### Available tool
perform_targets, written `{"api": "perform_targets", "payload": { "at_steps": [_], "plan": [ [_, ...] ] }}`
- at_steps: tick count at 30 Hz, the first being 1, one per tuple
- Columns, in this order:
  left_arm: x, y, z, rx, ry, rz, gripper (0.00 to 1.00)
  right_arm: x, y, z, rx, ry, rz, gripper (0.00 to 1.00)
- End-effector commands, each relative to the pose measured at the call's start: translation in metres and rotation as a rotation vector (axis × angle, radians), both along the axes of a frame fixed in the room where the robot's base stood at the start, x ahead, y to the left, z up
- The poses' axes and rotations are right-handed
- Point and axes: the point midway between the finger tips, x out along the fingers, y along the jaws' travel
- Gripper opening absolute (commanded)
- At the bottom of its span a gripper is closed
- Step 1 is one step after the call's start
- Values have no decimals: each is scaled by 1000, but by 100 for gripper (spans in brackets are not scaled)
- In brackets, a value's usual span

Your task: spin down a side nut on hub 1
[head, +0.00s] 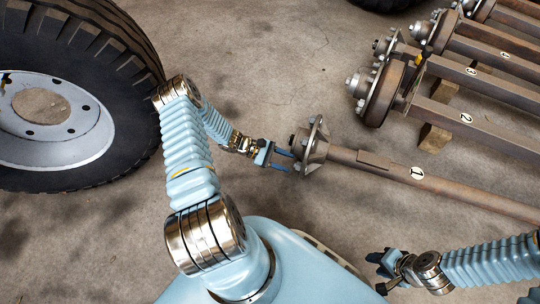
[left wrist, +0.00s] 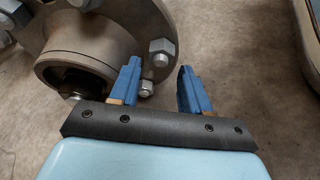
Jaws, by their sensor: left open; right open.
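Hub 1 (head: 316,150) is a rusty flanged hub on the end of the axle labelled 1 (head: 440,184). In the left wrist view its flange (left wrist: 112,22) fills the upper left. A large hex nut (left wrist: 162,50) shows on the flange's right side. Contact cannot be told. My right gripper (head: 377,263) is open and empty at the lower right.
A large tyre on a white rim (head: 60,165) lies at the left. Axle 2 (head: 470,120), axle 3 (head: 470,72) and other axles rest on wooden blocks (head: 434,138) at the upper right. The concrete floor below axle 1 is clear.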

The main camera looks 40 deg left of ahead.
Motion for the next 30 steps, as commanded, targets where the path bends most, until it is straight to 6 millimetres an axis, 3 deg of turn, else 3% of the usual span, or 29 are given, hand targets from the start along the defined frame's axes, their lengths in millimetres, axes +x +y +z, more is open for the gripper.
{"api": "perform_targets", "payload": {
  "at_steps": [6,16,25,26,30],
  "plan": [
    [10,-20,-9,0,0,-1,47,0,0,-2,1,0,0,43],
    [11,-24,-10,0,0,-1,47,0,0,-2,1,0,0,43],
    [11,-23,-10,0,0,-1,2,0,0,-2,1,0,0,43],
    [11,-23,-10,0,0,-1,30,0,0,-2,1,0,0,43],
    [11,-23,-10,0,0,-1,9,0,0,-2,1,0,0,43]
  ]
}}
